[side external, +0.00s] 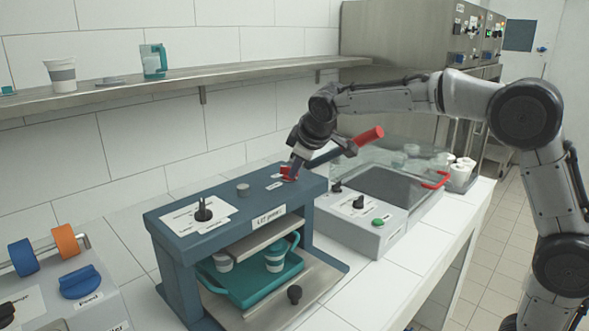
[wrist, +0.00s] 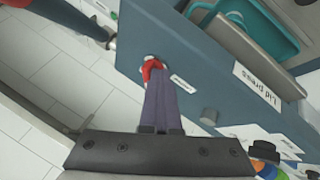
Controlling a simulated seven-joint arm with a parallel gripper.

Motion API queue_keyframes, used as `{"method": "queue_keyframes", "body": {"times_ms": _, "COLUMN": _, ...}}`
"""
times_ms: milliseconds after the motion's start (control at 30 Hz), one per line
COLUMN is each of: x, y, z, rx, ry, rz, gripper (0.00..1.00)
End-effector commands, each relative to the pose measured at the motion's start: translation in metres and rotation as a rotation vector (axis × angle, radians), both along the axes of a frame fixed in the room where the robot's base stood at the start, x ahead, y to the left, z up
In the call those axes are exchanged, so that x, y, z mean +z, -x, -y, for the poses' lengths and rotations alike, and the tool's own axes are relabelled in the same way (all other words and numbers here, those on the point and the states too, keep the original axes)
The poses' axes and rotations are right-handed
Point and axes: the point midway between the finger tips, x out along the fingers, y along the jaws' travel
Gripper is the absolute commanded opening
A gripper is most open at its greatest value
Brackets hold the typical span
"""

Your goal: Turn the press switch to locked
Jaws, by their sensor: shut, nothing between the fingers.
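The blue lid press (side external: 180,238) stands on the counter, with its "Lid press" label (wrist: 257,86) readable in the wrist view. A small red switch (side external: 289,173) sits on its top at the right end, beside a small white label; it also shows in the wrist view (wrist: 151,67). My gripper (side external: 291,168) points down at the red switch with its fingers shut and empty. The fingertips are at or against the switch and partly cover it, so its setting cannot be read. A black knob (side external: 203,211) on a white plate is at the press's left end.
A lever with a red grip (side external: 368,137) rises close behind my gripper. A grey stub (side external: 243,189) stands on the press top. A teal tray (side external: 262,284) with cups is inside the press. A grey machine with a green button (side external: 378,221) stands to the right.

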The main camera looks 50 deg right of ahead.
Motion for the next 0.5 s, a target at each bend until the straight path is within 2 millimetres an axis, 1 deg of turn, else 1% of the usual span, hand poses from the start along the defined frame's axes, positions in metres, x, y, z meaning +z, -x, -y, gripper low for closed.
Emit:
{"method": "queue_keyframes", "body": {"times_ms": 267, "x": -0.0001, "y": 0.0013, "z": 0.0037, "rx": 0.059, "ry": 0.000, "rz": 0.000, "gripper": 0.00}}
{"method": "queue_keyframes", "body": {"times_ms": 433, "x": 0.0000, "y": 0.0024, "z": 0.0072, "rx": 0.132, "ry": 0.001, "rz": 0.000, "gripper": 0.00}}
{"method": "queue_keyframes", "body": {"times_ms": 500, "x": -0.0001, "y": 0.0026, "z": 0.0079, "rx": 0.131, "ry": 0.001, "rz": 0.000, "gripper": 0.00}}
